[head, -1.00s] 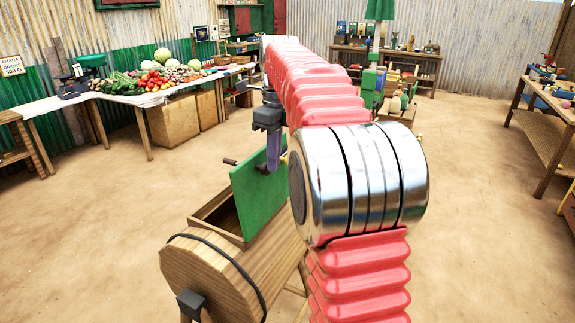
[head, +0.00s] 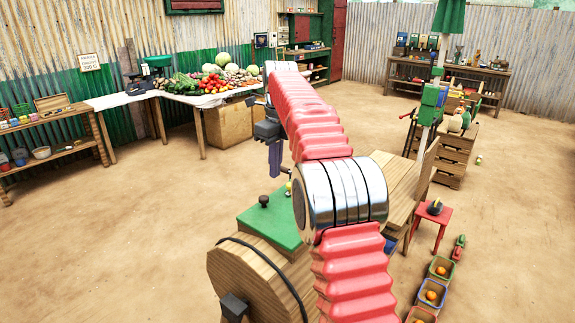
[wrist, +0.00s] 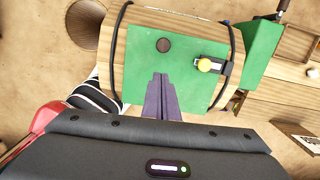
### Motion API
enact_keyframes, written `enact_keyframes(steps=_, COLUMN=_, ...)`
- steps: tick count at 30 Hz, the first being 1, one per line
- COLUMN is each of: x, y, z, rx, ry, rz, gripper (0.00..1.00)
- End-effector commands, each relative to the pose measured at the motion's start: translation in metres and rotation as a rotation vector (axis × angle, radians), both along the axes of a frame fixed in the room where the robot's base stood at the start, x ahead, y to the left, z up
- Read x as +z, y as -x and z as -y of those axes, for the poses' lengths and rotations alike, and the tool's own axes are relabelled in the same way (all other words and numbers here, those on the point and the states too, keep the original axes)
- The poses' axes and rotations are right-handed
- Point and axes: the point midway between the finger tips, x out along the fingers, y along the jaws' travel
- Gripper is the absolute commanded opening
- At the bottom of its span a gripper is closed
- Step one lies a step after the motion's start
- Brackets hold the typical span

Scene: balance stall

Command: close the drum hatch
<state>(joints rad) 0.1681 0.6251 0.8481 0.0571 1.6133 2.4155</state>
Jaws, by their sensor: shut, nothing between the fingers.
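The wooden drum (head: 245,275) stands in front of me on the floor, with dark bands around it. Its green hatch (head: 268,222) lies down flat over the drum's top opening, with a dark round knob (head: 264,201) on it. In the wrist view the hatch (wrist: 190,60) covers the top between the bands, with the knob (wrist: 163,45) and a yellow-knobbed latch (wrist: 205,65) at its right edge. My gripper (wrist: 160,78) is shut and empty, pointing down over the hatch. It also shows in the head view (head: 275,168); whether it touches the hatch I cannot tell.
A produce table (head: 180,95) stands at the back left, and a shelf (head: 50,140) at the far left. A red stool (head: 432,215) and crates with oranges (head: 432,295) are at the right. The floor left of the drum is clear.

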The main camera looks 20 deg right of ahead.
Motion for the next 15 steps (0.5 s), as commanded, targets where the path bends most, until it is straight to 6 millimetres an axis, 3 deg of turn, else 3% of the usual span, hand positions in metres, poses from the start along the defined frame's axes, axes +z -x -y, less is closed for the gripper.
enact_keyframes(steps=6, x=-0.03, y=-0.024, z=-0.015, rx=0.0, ry=0.0, rz=-0.001, gripper=0.0)
enact_keyframes(steps=15, x=-0.051, y=-0.036, z=-0.023, rx=-0.002, ry=0.0, rz=-0.001, gripper=0.0)
